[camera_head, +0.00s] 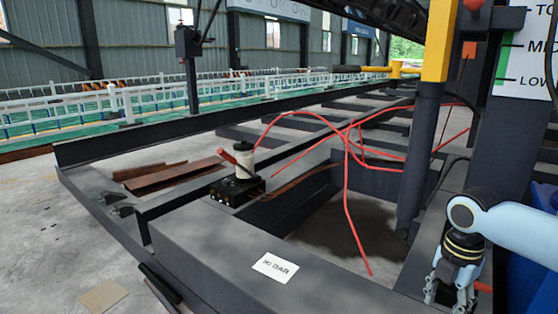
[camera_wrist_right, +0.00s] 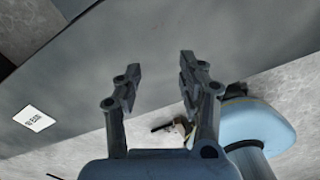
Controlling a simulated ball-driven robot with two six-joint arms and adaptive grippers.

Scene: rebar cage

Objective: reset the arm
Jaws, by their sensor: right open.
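My right arm comes in from the right in the head view, and its gripper (camera_head: 450,288) hangs fingers down at the lower right, over the dark frame beam. In the right wrist view the right gripper (camera_wrist_right: 157,80) has its two fingers wide apart, with nothing between them. Below the fingers lies the flat grey beam surface (camera_wrist_right: 215,35). My left gripper does not show in either view.
A dark steel frame (camera_head: 230,240) with a white label (camera_head: 275,268) fills the middle. A black box (camera_head: 237,190) with a white cylinder (camera_head: 243,160) sits on it. Red cables (camera_head: 347,190) loop over the opening. A yellow and black post (camera_head: 428,110) stands near my right arm.

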